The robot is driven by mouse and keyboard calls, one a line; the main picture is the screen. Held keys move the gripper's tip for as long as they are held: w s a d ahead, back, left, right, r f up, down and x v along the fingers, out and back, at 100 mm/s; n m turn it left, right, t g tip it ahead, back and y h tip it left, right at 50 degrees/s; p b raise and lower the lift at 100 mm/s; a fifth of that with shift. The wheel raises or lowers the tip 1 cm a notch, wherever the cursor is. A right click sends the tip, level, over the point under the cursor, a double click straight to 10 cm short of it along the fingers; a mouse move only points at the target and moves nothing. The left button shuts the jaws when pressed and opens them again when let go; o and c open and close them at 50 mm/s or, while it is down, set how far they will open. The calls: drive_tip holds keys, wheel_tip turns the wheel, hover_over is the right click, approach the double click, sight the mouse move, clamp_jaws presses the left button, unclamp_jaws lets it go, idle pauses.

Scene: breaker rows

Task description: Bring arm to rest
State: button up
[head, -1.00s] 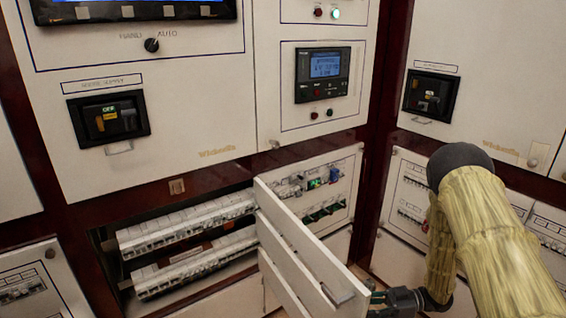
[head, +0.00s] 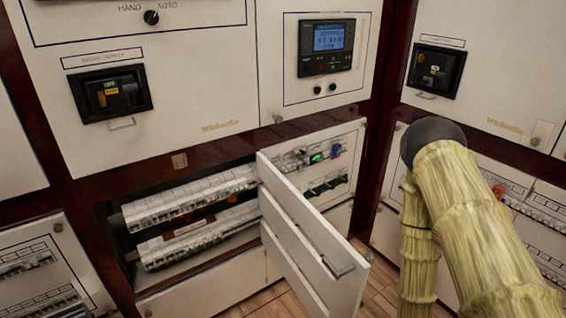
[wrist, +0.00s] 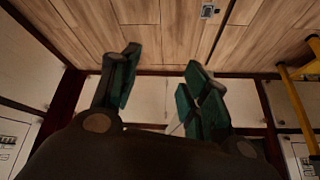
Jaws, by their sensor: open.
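My gripper (wrist: 160,85) shows in the wrist view with its green-padded fingers spread apart and nothing between them. Beyond the fingers are the wooden floor and pale cabinet fronts. In the head view my arm, in a yellowish sleeve with a dark joint, hangs down at the right. The gripper itself is out of the head view, below the picture or behind the arm. An open white cabinet door (head: 309,240) with a handle stands out to the left of my arm. A gap shows between the door and the arm.
Behind the open door are two breaker rows (head: 190,198). Cabinet panels with a display (head: 328,39) and a switch (head: 109,94) rise above. A yellow frame (wrist: 299,95) stands at the right of the wrist view. Wooden floor (head: 375,290) shows beside the door.

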drive_tip(key=s+a+f+m+g+h+b, duration=0.1)
drive_tip(key=s+m+g, duration=0.15)
drive_tip(key=s, duration=0.75)
drive_tip(key=s+a+f+m+g+h+b, duration=0.1)
drive_tip(key=s+f+g, duration=0.15)
drive_tip(key=s, duration=0.75)
wheel_tip(320, 180, up, 16)
drive_tip(key=p, duration=1.5)
drive_tip(key=shift+s+d+r+g+h+p, duration=0.15)
drive_tip(key=shift+s+r+g+h+p, duration=0.15)
drive_tip(key=shift+s+p, duration=0.1)
drive_tip(key=shift+w+f, duration=0.1)
drive_tip(key=shift+c, duration=1.1)
